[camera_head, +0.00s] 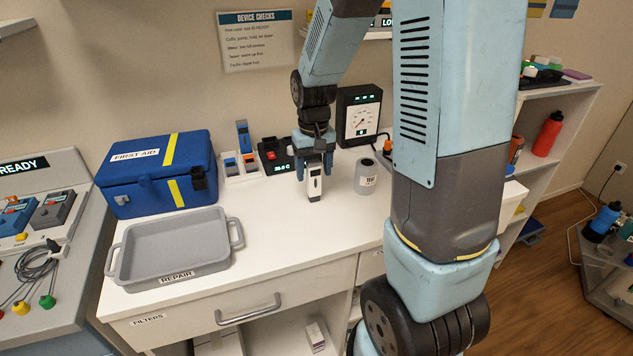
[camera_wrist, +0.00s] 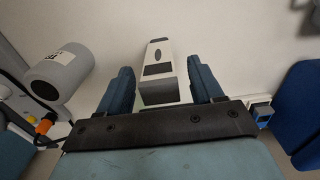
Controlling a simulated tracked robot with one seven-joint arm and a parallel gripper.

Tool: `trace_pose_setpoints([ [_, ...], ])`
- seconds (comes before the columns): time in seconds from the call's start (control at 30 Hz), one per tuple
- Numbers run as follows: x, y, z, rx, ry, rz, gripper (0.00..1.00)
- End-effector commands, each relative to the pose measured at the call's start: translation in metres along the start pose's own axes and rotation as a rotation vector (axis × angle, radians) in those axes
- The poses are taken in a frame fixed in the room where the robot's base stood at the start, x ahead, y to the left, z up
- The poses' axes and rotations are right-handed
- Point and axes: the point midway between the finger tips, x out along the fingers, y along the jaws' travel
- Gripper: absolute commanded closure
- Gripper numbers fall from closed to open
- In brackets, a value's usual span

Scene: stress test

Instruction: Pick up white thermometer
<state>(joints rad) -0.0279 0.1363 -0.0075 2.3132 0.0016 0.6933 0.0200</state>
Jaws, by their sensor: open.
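The white thermometer (camera_head: 314,182) stands upright on the white counter (camera_head: 275,217), below my gripper (camera_head: 314,160). It is white with a dark panel. In the wrist view the thermometer (camera_wrist: 158,75) lies between the two blue fingers of my gripper (camera_wrist: 160,85), with a visible gap on each side. My gripper is open and points down around it. The thermometer's upper part is partly hidden by the fingers in the head view.
A grey TEST cylinder (camera_head: 366,178) stands close to the right. A gauge box (camera_head: 358,117) and a red-and-black device (camera_head: 272,156) stand behind. A blue first aid box (camera_head: 158,176) and a grey REPAIR tray (camera_head: 174,268) are at left. The counter's front middle is clear.

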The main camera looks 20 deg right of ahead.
Motion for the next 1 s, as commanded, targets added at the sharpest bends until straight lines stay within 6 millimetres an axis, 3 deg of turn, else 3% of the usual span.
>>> trace_pose_setpoints([
  [0.37, 0.0103, -0.0003, -0.0003, 0.000, 0.001, 0.000, 0.34],
  [1.0, 0.0100, -0.0007, -0.0003, -0.001, 0.001, 0.000, 0.95],
])
